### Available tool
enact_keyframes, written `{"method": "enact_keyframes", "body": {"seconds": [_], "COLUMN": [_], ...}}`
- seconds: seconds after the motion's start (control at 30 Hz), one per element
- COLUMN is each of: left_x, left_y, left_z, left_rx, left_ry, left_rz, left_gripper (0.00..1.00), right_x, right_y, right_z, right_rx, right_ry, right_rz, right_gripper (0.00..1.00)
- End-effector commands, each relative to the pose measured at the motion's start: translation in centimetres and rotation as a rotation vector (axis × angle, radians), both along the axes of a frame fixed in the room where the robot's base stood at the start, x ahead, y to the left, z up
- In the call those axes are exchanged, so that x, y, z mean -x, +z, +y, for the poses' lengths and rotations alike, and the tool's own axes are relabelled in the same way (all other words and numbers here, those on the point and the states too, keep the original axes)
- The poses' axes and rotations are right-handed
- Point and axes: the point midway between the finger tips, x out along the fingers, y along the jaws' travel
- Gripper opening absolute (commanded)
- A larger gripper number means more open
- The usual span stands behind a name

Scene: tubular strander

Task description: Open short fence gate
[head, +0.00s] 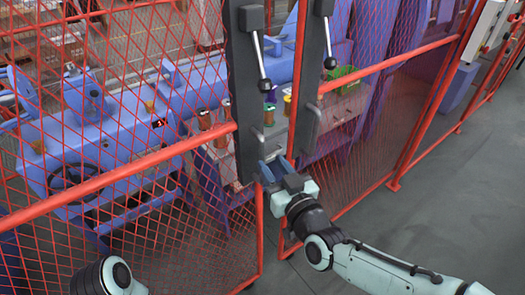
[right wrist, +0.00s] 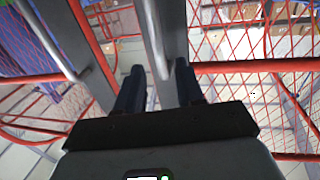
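The red mesh fence gate has a left panel (head: 120,180) and a right panel (head: 350,150). Each carries a dark grey upright plate, one on the left panel (head: 240,110) and one on the right panel (head: 309,90). Each plate has a lever with a black knob, on the left (head: 262,62) and right (head: 328,40), and a grab handle lower down. A narrow gap shows between the plates. My right gripper (head: 272,170) is at the foot of the left plate. Its fingers (right wrist: 159,85) are apart, with a grey upright behind them; contact is unclear. My left gripper is out of view.
Blue machinery (head: 90,130) stands behind the fence, with a green crate (head: 342,80) farther back. Grey floor (head: 450,190) is clear to the right. The fence continues to the right with a red post (head: 430,110).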

Motion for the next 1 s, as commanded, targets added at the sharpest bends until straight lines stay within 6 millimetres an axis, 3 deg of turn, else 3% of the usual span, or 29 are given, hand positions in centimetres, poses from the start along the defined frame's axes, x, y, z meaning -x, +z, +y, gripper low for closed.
{"method": "enact_keyframes", "body": {"seconds": [0.1, 0.3, 0.73, 0.87, 1.0], "left_x": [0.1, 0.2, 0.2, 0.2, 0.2], "left_y": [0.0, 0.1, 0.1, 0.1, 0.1], "left_z": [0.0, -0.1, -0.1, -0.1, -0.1], "left_rx": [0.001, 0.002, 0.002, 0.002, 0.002], "left_ry": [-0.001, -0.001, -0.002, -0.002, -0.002], "left_rz": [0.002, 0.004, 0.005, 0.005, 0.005], "left_gripper": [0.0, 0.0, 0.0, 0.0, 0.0], "right_x": [-2.2, -4.8, -5.7, -5.7, -5.7], "right_y": [-0.1, 0.0, 0.0, 0.0, 0.0], "right_z": [1.2, 2.3, 2.7, 2.7, 2.7], "right_rx": [0.001, 0.0, 0.0, 0.0, 0.0], "right_ry": [0.002, 0.002, 0.001, 0.001, 0.001], "right_rz": [0.0, 0.0, 0.0, 0.0, 0.0], "right_gripper": [0.37, 0.37, 0.37, 0.0, 0.0]}}
